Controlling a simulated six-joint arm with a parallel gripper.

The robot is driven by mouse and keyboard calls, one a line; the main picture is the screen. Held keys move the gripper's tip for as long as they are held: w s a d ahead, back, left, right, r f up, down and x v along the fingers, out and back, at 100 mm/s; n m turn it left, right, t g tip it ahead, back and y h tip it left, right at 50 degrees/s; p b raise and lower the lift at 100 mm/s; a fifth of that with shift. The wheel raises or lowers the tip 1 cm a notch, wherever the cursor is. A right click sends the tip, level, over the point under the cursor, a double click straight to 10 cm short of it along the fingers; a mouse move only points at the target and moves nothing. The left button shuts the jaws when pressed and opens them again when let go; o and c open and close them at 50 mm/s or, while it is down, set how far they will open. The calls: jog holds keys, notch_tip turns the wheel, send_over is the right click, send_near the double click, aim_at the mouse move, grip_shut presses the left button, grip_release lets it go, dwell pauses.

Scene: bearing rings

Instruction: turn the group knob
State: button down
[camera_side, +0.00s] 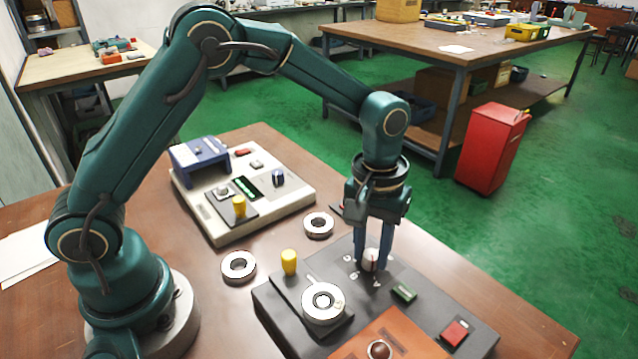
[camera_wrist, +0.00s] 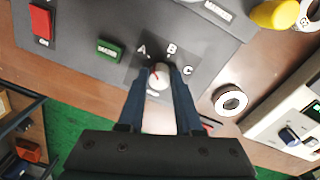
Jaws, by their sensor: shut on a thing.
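The group knob (camera_side: 371,262) is a pale round knob with a red pointer line, on the dark grey panel (camera_side: 277,309) at the front. My gripper (camera_side: 373,256) points straight down over it and is shut on it, one finger on each side. In the wrist view the knob (camera_wrist: 160,80) sits between the fingertips (camera_wrist: 161,73). Letters A, B and C are printed around it. Its red line seems to lean toward A, though the small size makes this uncertain.
A ring (camera_side: 323,314) sits on a fixture beside a yellow post (camera_side: 289,262). Loose rings (camera_side: 238,267) (camera_side: 318,225) lie on the table, near a pale measuring unit (camera_side: 283,203).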

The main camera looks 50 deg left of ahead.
aim_at(371, 252)
jog(key=m, duration=1)
jog(key=shift+r, duration=0.1)
jog(key=shift+m, duration=0.4)
jog(key=c, duration=0.6)
grip_release()
jog(key=shift+w+a+r, duration=0.1)
jog(key=shift+r, duration=2.45)
